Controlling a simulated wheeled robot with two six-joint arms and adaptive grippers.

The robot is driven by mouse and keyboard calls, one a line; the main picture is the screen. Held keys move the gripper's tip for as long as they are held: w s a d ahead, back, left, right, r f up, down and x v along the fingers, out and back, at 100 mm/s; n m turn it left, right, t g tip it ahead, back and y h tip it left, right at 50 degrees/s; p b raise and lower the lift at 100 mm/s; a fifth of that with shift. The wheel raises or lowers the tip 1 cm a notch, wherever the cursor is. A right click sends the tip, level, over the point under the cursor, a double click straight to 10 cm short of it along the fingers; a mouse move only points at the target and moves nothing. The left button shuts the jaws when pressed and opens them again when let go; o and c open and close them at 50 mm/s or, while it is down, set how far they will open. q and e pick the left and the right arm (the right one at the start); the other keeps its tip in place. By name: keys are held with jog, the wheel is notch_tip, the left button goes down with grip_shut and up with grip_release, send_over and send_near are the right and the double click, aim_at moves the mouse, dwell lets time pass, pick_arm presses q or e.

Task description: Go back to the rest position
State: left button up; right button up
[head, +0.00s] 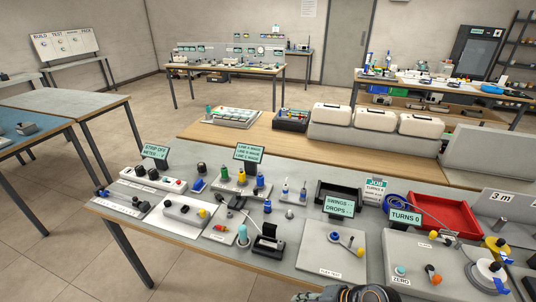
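No gripper fingers of mine show in the head view. A dark rounded part with orange marks is cut off at the bottom edge, right of the middle; I cannot tell what it is. The grey workbench (305,258) in front of me carries test stations. A flex test plate (328,262) with a yellow-ended lever lies near its front edge. A "SWINGS / DROPS" display (340,206) stands behind this plate. A "TURNS 0" display (405,216) stands to the right. A grey box marked "ZERO" (415,268) has a teal button and an orange knob.
A red tray (446,214) and a black tray (339,193) sit at the bench's back. White cases (375,118) stand on the wooden bench behind. Small fixtures and upright displays crowd the left half. Bare grey surface lies around the flex plate. Open floor (60,240) lies at left.

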jog(key=s+d+n+h, duration=0.3)
jog(key=d+n+h, duration=0.15)
jog(key=d, duration=0.25)
jog(key=s+d+n+h, duration=0.4)
jog(key=d+n, duration=0.1)
jog(key=d, duration=0.3)
jog(key=s+d+f+g, duration=0.1)
jog(key=s+f, duration=0.1)
jog(key=f, duration=1.1)
jog(key=s+d+f, duration=0.1)
jog(key=f, duration=1.2)
jog(key=s+d+f+m+g, duration=0.1)
jog(key=s+f, duration=1.4)
jog(key=s, duration=0.3)
